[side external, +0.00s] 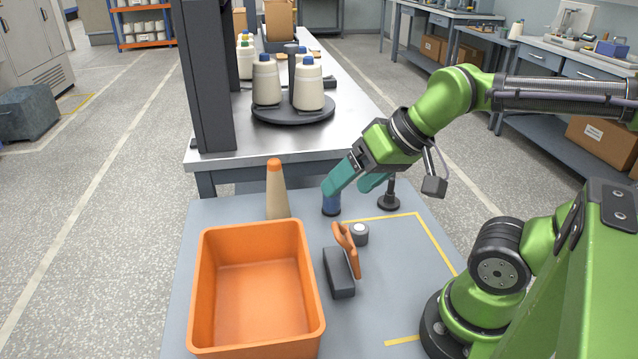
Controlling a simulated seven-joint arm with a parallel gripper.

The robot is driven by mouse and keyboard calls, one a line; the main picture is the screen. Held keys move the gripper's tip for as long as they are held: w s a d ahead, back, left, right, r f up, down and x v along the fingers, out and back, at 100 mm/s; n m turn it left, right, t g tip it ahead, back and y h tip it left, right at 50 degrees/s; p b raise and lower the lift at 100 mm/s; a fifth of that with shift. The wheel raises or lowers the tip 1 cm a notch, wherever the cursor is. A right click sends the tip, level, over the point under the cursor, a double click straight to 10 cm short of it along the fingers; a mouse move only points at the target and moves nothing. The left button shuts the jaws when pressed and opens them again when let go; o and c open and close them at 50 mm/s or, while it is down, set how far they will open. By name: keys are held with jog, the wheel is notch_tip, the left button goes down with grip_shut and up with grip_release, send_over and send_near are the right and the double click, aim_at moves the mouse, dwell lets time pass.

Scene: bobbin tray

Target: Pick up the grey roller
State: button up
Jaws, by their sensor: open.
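A short grey cylinder with a pale round top (359,235) stands on the light grey table, and it is the thing that best fits the grey roller. My gripper (349,188) has teal fingers, spread apart and pointing down to the left. It is above and behind the grey cylinder, apart from it. The left finger overlaps the top of a small dark blue spool (331,206); I cannot tell whether they touch. Nothing shows held between the fingers.
A dark block with an orange handle (340,272) lies just in front of the cylinder. An orange bin (310,290) takes up the left front. A tan cone (277,197) stands behind it, and a small black stand (389,203) is behind my gripper.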

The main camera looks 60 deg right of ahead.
jog(key=w+d+f+m+g+h, duration=0.1)
jog(key=w+d+f+m+g, duration=0.15)
jog(key=w+d+f, duration=0.35)
jog(key=g+h, duration=0.1)
jog(key=g, duration=0.4)
send_over(359, 227)
jog(key=shift+n, duration=0.35)
notch_tip(359, 227, down, 12)
jog(key=shift+f, duration=3.1)
jog(key=shift+c, duration=0.2)
jog(key=c, duration=1.1)
